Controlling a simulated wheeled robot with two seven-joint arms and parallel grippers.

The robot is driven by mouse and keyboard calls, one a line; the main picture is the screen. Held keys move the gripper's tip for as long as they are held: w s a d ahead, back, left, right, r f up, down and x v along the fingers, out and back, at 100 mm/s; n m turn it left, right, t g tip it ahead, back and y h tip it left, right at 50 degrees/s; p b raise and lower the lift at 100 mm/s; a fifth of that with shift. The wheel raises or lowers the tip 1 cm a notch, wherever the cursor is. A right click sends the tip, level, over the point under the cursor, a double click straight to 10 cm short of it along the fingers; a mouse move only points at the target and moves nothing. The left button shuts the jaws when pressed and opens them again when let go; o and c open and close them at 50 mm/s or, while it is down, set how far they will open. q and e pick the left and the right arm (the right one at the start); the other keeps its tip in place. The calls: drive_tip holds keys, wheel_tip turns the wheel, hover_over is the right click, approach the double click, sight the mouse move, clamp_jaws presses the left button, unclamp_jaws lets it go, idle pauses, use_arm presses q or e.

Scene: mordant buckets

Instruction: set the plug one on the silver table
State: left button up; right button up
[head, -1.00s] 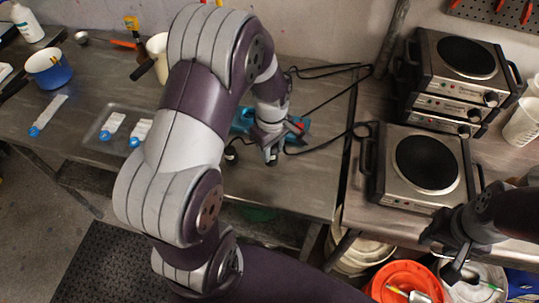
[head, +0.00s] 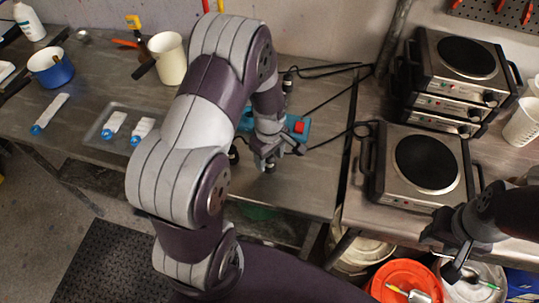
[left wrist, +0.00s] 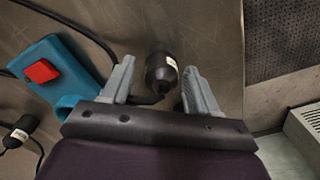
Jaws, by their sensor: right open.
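A black plug (left wrist: 160,72) with a small white label sits between the two fingertips of my left gripper (left wrist: 158,80) in the left wrist view. The fingers are apart, with a gap on both sides of the plug. The label is too small to read. A second black plug (left wrist: 20,132) with a label lies at the left of that view. In the head view my left gripper (head: 266,158) is low over the grey metal table (head: 310,180), beside a blue power strip (head: 298,125) with a red switch. My right gripper (head: 456,256) is open and empty at the lower right.
Hot plates (head: 427,162) stand on the right-hand metal table (head: 375,222), past a gap between tables. A tray (head: 95,135), a blue pot (head: 50,70) and a cream jug (head: 168,58) stand left. Black cables run behind the gripper. An orange bucket (head: 375,283) is below.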

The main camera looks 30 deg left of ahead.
sight(270, 157)
use_arm(q)
wheel_tip(270, 157, up, 12)
drive_tip(key=b, duration=0.1)
drive_tip(key=s+d+m+t, duration=0.1)
drive_tip(key=s+d+m, duration=0.4)
drive_tip(key=s+m, duration=0.4)
drive_tip(key=m, duration=0.5)
drive_tip(key=shift+d, duration=0.2)
